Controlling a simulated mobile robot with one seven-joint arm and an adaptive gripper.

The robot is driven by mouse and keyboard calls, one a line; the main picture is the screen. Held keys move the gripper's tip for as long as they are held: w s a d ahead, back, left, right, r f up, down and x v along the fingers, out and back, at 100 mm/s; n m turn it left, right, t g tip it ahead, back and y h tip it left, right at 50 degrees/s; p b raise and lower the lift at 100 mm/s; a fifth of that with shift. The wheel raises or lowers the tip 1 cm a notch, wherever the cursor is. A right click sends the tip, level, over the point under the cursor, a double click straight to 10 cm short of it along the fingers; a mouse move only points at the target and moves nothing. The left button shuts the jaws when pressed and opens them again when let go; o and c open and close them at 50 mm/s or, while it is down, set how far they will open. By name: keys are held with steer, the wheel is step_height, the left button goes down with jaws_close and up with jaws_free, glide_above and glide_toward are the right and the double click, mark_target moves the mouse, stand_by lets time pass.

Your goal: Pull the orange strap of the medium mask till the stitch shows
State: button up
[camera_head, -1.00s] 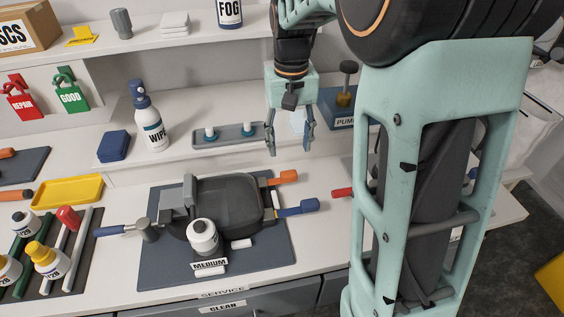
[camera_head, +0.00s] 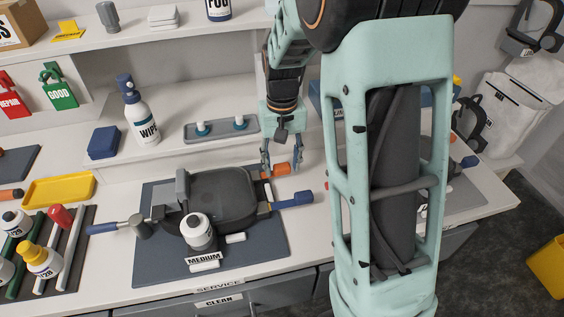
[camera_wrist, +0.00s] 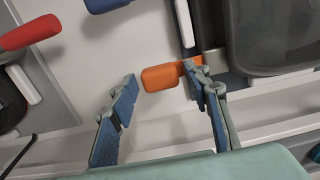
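The medium mask (camera_head: 222,198) is dark grey and lies on a grey mat behind a MEDIUM label (camera_head: 205,260). Its orange strap (camera_head: 283,169) sticks out to the right at the back; in the wrist view its orange tab (camera_wrist: 168,90) is plain. My gripper (camera_head: 281,173) is open at this tab. In the wrist view my gripper (camera_wrist: 160,76) has one finger left of the tab with a gap, and the other overlapping its right end; contact is unclear. No stitch can be made out.
The blue strap (camera_head: 293,200) sticks out just in front of the orange one. A white-capped bottle (camera_head: 198,232) stands before the mask. A grey tray with pegs (camera_head: 221,130) lies behind. A red handle (camera_wrist: 30,33) is at the left in the wrist view.

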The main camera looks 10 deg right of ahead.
jaws_close()
steer(key=shift+d, duration=1.6)
steer(key=shift+o, duration=1.4)
jaws_free()
step_height(320, 180, up, 12)
